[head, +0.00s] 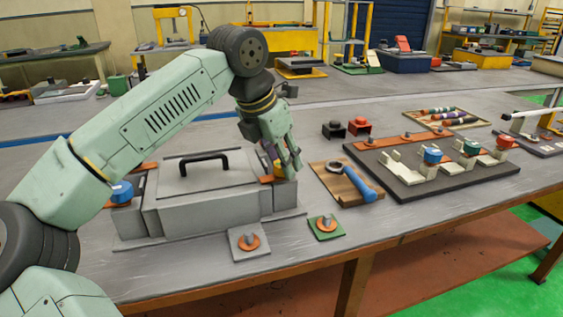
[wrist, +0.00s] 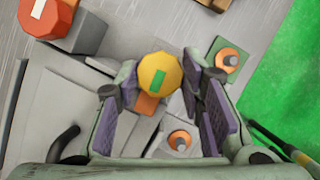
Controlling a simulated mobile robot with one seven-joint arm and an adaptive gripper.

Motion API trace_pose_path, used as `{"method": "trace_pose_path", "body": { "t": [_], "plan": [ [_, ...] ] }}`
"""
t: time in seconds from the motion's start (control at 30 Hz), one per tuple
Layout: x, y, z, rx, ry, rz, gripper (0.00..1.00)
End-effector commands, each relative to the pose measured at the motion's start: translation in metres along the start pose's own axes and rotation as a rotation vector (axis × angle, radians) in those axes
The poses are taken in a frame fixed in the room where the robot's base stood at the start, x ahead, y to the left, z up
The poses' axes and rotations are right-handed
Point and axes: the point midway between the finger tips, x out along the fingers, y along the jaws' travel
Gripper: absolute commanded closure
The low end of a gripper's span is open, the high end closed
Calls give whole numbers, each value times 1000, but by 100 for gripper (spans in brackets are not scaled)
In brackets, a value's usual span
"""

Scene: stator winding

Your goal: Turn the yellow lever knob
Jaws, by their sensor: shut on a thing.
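The yellow lever knob (wrist: 157,68) is a faceted yellow cap with a green bar on top, seen from above in the wrist view. An orange lever piece (wrist: 147,105) shows just below it. In the head view the knob (head: 279,171) is at the right end of the grey box, partly hidden by my fingers. My gripper (wrist: 162,78) has its purple-padded fingers on both sides of the knob and is shut on it. In the head view my gripper (head: 288,168) points down at the knob.
The grey box (head: 205,217) has a black handle (head: 205,160) and a blue knob (head: 122,192) at its left end. Small grey (head: 235,250) and green (head: 318,234) plates with orange discs lie in front. A blue-handled tool (head: 362,187) lies on a wooden board to the right.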

Motion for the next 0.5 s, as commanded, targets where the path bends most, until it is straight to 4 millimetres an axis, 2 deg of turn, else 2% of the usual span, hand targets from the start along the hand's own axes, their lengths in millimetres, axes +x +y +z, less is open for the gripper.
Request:
{"method": "trace_pose_path", "body": {
  "t": [0.23, 0.27, 0.5],
  "plan": [
    [1, 0, 0, -6, 2, 1, 92],
    [1, 0, 0, -6, 2, 1, 62],
    [1, 0, 0, -6, 1, 1, 46]
  ]
}}
